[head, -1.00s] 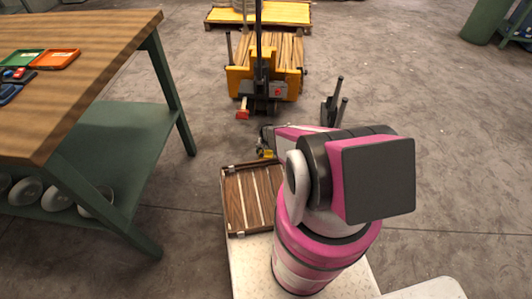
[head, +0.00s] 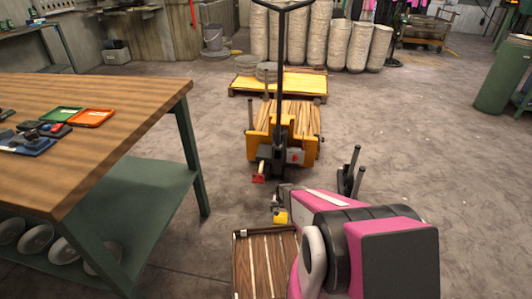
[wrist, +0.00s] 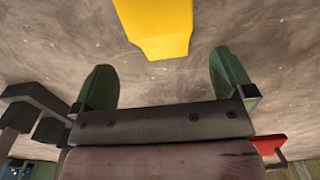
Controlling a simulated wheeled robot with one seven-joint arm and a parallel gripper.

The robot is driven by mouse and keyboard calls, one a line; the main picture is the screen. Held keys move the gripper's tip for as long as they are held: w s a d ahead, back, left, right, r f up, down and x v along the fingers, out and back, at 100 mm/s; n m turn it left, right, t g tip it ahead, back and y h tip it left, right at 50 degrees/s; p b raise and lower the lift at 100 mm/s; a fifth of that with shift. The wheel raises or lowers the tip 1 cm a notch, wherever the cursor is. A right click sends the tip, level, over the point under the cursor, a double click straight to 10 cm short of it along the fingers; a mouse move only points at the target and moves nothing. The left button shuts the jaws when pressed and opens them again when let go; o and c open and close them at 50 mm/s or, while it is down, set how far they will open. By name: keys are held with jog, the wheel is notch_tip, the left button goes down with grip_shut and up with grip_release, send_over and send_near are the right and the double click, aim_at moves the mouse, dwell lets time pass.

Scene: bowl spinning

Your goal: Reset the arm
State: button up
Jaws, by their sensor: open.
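My arm, pink and dark grey, shows at the lower right of the head view, reaching forward past the wooden slatted crate (head: 262,262). My gripper (wrist: 164,80) fills the lower part of the wrist view; its two green fingers stand wide apart, with bare floor between them. It is open and holds nothing. In the head view the arm's far end is small and partly hidden behind its own links. A yellow piece (wrist: 158,25) sits at the top of the wrist view; I cannot tell what it belongs to.
A wooden workbench (head: 110,100) stands on the left, with coloured trays (head: 91,117) on top and several bowls (head: 38,239) on its lower shelf. A yellow pallet jack (head: 258,146) and black posts (head: 350,172) stand ahead. Open floor lies to the right.

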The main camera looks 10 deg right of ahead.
jog(key=s+r+n, duration=0.1)
jog(key=s+r, duration=0.4)
jog(key=r, duration=0.9)
jog(key=s+a+r+n, duration=0.1)
jog(key=s+r, duration=0.5)
jog(key=r, duration=0.8)
jog(key=s+r+n, duration=0.1)
jog(key=s+r, duration=0.5)
jog(key=r, duration=0.9)
jog(key=shift+s+a, duration=0.2)
jog(key=shift+a, duration=0.1)
